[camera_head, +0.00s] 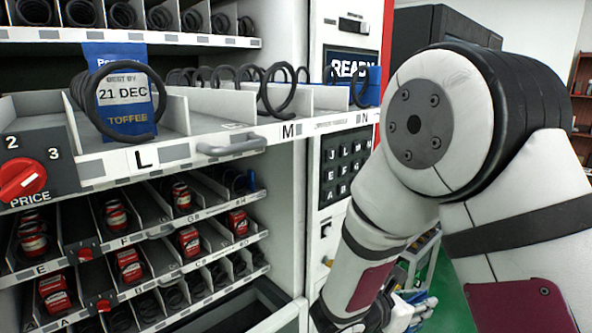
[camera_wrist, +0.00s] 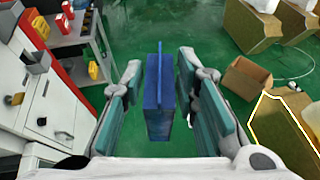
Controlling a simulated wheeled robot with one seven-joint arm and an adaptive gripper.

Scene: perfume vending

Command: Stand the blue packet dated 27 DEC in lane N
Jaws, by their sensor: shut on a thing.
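My gripper (camera_wrist: 160,95) is shut on a blue packet (camera_wrist: 159,105) in the wrist view, with a finger on each side of it. The packet is seen edge-on above the green floor, and its date cannot be read. In the head view my gripper (camera_head: 412,308) is low at the right, partly behind my arm, away from the pulled-out top tray. Lane N (camera_head: 330,98) is at the right end of that tray, with a black coil at its front. A blue patch (camera_head: 373,88) shows behind that coil; I cannot tell what it is.
Lane L holds a blue packet (camera_head: 127,100) reading 21 DEC TOFFEE behind its coil. The tray handle (camera_head: 232,146) sticks out at the front. Lower shelves hold red items (camera_head: 128,265). In the wrist view a cardboard box (camera_wrist: 246,78) stands on the floor, right of the gripper.

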